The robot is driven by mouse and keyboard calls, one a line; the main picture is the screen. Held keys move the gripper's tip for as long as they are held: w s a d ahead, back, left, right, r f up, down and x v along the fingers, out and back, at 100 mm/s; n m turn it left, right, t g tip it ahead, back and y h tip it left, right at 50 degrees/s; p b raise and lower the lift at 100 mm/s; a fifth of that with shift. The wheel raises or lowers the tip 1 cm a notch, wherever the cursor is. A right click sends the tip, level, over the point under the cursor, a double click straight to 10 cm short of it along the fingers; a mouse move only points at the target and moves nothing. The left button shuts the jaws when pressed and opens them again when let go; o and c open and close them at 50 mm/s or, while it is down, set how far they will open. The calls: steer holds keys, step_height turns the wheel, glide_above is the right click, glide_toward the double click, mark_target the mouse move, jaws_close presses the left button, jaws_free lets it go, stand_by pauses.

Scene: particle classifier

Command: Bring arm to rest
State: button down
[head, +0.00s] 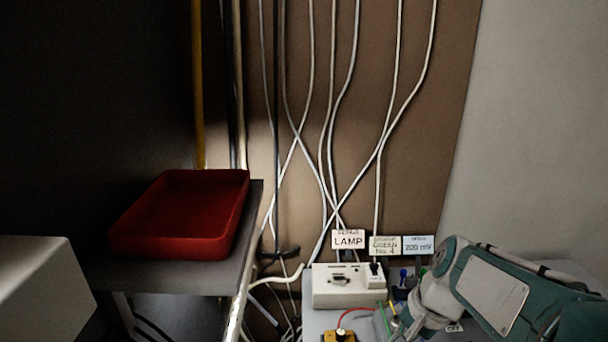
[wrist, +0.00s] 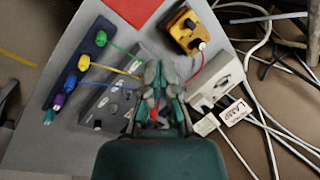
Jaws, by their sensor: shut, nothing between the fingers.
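My arm (head: 490,285), teal and light grey, reaches in from the right edge of the head view over the equipment table. In the wrist view my gripper (wrist: 159,78) points away over a grey control box (wrist: 108,99), its fingers together and nothing held between them. The gripper's fingertips are hard to make out in the head view. From the wrist view I cannot tell whether the fingers touch the box or wires below.
A white switch box (head: 338,287) with label cards (head: 349,239) stands near the arm. A yellow device (wrist: 188,28) and coloured plugs (wrist: 83,62) with thin wires lie around the gripper. A red tray (head: 180,222) sits on the left table. White cables hang behind.

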steer(key=s+r+n+t+h, duration=0.3)
steer(key=s+r+n+t, duration=0.1)
steer(key=s+n, duration=0.4)
steer(key=shift+s+a+r, duration=0.35)
steer(key=shift+s+r, duration=0.05)
steer(key=shift+s, duration=0.65)
